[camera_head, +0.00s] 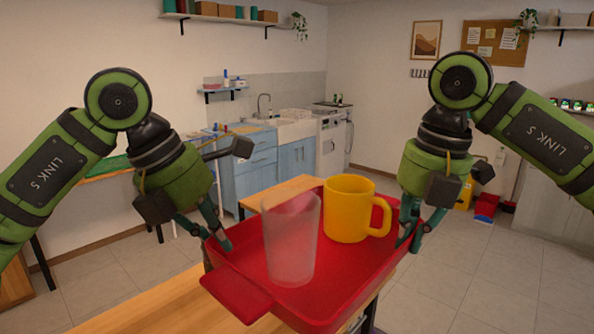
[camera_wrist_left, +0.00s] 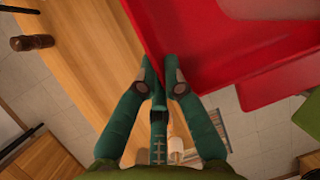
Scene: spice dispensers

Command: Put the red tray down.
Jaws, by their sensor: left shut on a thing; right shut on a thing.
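The red tray (camera_head: 337,293) is held up between my two grippers, with a clear frosted cup (camera_head: 291,240) and a yellow mug (camera_head: 346,209) standing upright in it. My left gripper (camera_head: 215,242) is shut on the tray's left rim. In the left wrist view, the fingers of my left gripper (camera_wrist_left: 162,75) close on the wall of the red tray (camera_wrist_left: 215,60). My right gripper (camera_head: 413,243) is shut on the tray's right rim. The tray's underside is hidden, so its gap to the table is hard to judge.
A wooden table (camera_head: 160,303) lies below and to the left of the tray, with bare surface at the front. Blue cabinets (camera_head: 257,163) with a sink stand against the back wall.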

